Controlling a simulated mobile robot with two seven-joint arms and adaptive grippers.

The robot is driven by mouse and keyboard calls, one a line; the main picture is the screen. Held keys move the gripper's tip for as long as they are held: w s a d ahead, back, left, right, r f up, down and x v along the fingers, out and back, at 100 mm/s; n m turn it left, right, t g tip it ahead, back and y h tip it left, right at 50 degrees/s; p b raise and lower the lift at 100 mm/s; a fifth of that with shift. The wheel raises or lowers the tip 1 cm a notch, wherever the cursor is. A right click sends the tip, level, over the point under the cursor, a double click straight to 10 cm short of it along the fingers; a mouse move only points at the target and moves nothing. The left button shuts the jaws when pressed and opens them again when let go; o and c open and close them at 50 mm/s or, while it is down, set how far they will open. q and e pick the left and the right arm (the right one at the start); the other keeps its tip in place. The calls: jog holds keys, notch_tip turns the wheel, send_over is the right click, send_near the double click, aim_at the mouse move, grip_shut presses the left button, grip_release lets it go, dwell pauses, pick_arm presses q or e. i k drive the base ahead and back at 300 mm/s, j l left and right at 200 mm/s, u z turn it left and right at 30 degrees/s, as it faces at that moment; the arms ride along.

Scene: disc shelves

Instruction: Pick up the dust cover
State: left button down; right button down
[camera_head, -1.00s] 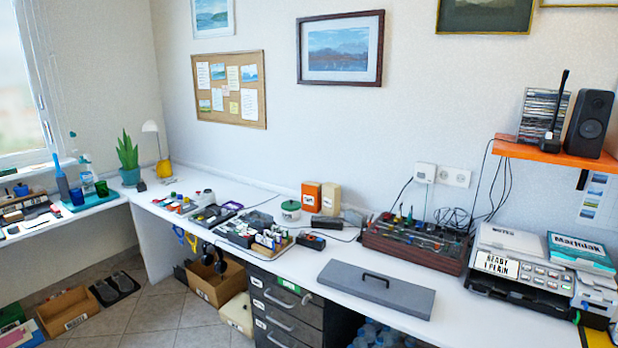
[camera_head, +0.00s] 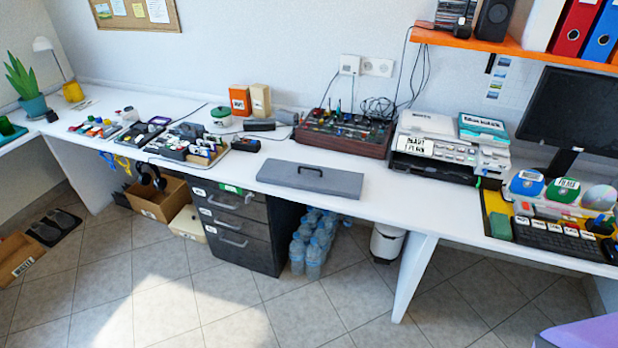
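A flat grey dust cover (camera_head: 335,184) with a dark handle (camera_head: 310,171) on its top lies on the white desk, near the front edge. It sits above the dark drawer unit and in front of the mixer-like box with knobs. Nothing lies on it. Neither of my grippers shows in the head view.
The white desk (camera_head: 384,193) is bare just right of the cover. Behind it stand a reddish-brown box with knobs (camera_head: 345,146) and a printer (camera_head: 437,153). Drawers (camera_head: 232,213) and water bottles (camera_head: 314,254) are below. Tiled floor in front is open.

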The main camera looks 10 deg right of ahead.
aim_at(319, 179)
jog(key=i+z, duration=0.1)
jog(key=z, duration=0.35)
jog(key=j+z, duration=0.15)
jog(key=z, duration=0.35)
jog(key=i+j+z, duration=0.15)
jog(key=z, duration=0.3)
jog(key=i+j+z, duration=0.1)
jog(key=j+z, duration=0.2)
jog(key=j, duration=0.2)
jog(key=i+j+z, duration=0.1)
jog(key=j+z, duration=0.25)
jog(key=j, duration=0.15)
jog(key=j+z, duration=0.2)
jog(key=j, duration=0.9)
